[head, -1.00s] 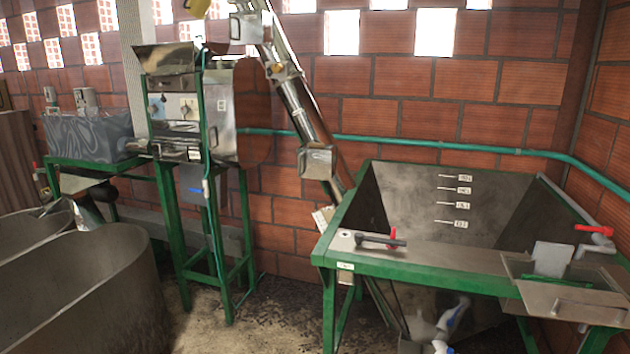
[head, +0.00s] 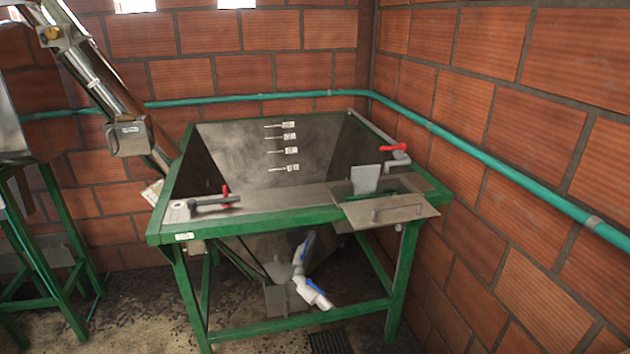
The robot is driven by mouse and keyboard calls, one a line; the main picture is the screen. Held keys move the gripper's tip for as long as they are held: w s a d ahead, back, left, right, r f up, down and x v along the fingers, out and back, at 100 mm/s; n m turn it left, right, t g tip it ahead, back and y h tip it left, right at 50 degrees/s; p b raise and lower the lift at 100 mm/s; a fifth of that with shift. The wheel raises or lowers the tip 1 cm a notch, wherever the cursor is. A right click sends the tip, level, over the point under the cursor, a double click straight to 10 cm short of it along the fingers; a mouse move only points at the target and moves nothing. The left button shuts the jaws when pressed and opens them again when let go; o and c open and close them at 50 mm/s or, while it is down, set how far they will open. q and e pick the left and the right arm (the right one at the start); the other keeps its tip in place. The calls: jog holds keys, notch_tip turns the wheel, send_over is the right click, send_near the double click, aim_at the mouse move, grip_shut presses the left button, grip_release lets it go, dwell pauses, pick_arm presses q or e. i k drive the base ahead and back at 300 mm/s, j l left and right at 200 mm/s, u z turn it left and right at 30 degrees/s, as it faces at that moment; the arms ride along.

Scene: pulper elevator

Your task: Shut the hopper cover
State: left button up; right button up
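The hopper (head: 250,215) is a wide grey metal bin in a green frame, open at the top, with white level marks on its inner back wall. A flat metal plate with a bar handle, which looks like the cover (head: 405,209), lies at the front right corner and juts out past the green rim. A small pale plate (head: 365,178) stands up behind it. A red-handled lever (head: 394,148) is at the right rim, and another red-tipped lever (head: 214,201) is at the front left. Neither of my grippers is in view.
A steel chute (head: 100,90) with a metal box (head: 129,138) slants down behind the hopper's left side. White and blue pipe fittings (head: 312,292) hang under the hopper. Brick walls with a green pipe (head: 480,157) close off the back and right. Wet floor (head: 130,320) is clear at front left.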

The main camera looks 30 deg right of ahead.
aim_at(368, 214)
jog(key=z, duration=1.35)
